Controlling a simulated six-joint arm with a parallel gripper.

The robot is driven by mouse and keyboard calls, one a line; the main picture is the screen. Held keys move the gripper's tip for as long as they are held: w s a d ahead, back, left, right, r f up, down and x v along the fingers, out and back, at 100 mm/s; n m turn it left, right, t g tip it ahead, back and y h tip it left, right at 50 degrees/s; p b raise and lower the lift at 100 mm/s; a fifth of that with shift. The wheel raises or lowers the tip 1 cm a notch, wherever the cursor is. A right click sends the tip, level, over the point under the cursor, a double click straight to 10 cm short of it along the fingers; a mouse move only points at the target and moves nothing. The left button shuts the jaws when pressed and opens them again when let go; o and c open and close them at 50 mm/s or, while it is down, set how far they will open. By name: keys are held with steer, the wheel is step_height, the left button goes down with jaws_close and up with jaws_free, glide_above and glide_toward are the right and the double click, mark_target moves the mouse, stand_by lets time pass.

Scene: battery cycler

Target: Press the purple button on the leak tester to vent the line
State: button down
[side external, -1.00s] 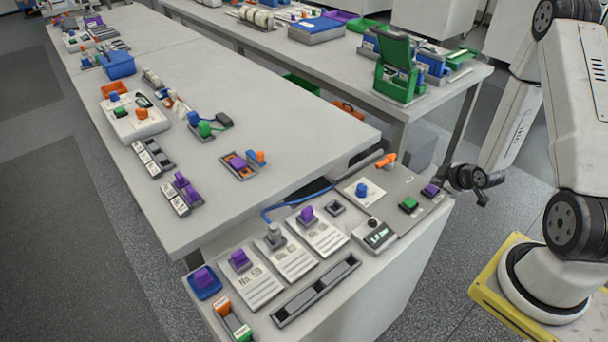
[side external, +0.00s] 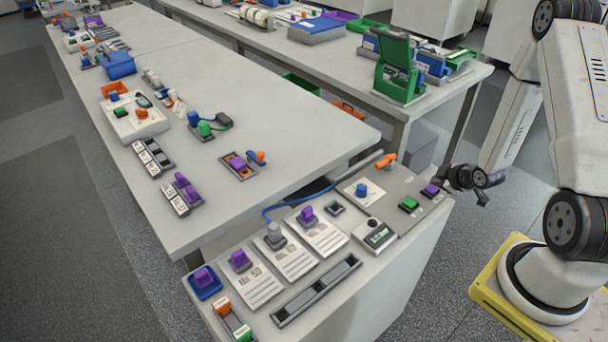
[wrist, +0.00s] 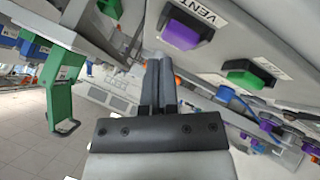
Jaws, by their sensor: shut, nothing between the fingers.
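The leak tester panel (side external: 398,218) is a grey plate at the right end of the near bench. Its purple button (side external: 430,190) sits near the right edge, behind a green button (side external: 409,203). In the wrist view the purple button (wrist: 184,36) stands in a dark frame beside a label reading VENT (wrist: 196,10). My gripper (side external: 450,180) is shut and empty, just right of the purple button. In the wrist view my fingertips (wrist: 161,62) are together, below and left of the button, with a gap showing in the picture. Contact cannot be told from the side.
A small display (side external: 377,235), a blue knob (side external: 362,189) and an orange handle (side external: 386,160) are on the same panel. In the wrist view the green button (wrist: 249,77) is right of my fingers. A green stand (side external: 395,80) is on the bench behind.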

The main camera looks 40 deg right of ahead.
mark_target(434, 190)
steer(key=shift+f, duration=0.95)
stand_by(1.6)
steer(key=shift+r, duration=0.95)
steer(key=shift+r, duration=2.5)
